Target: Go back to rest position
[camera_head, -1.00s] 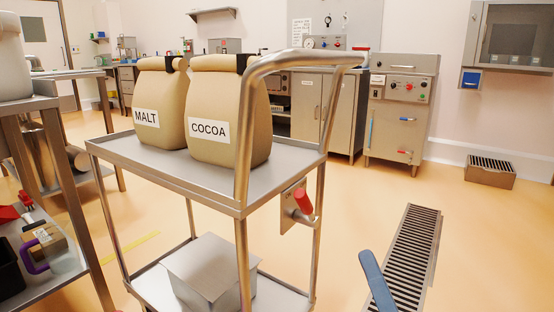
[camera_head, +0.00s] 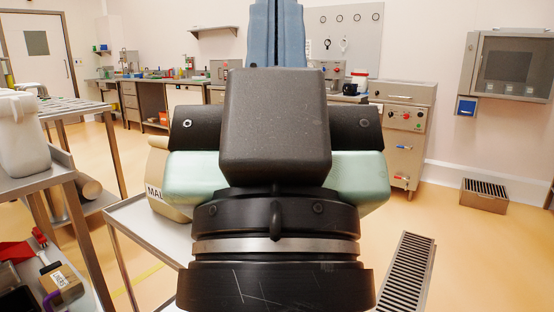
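My gripper (camera_head: 277,32) fills the middle of the head view, its dark body and pale green sides close to the camera. Its two blue fingers point up and lie side by side with no clear gap, so it looks shut. The fingertips run out of the top of the picture, and nothing shows between the visible parts. Behind it, the tan malt bag (camera_head: 158,160) shows only at its left edge, standing on the steel trolley (camera_head: 140,228). The cocoa bag and most of the trolley are hidden behind my gripper.
A control cabinet (camera_head: 405,120) stands behind at the right. The floor at right is clear around a drain grate (camera_head: 408,275).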

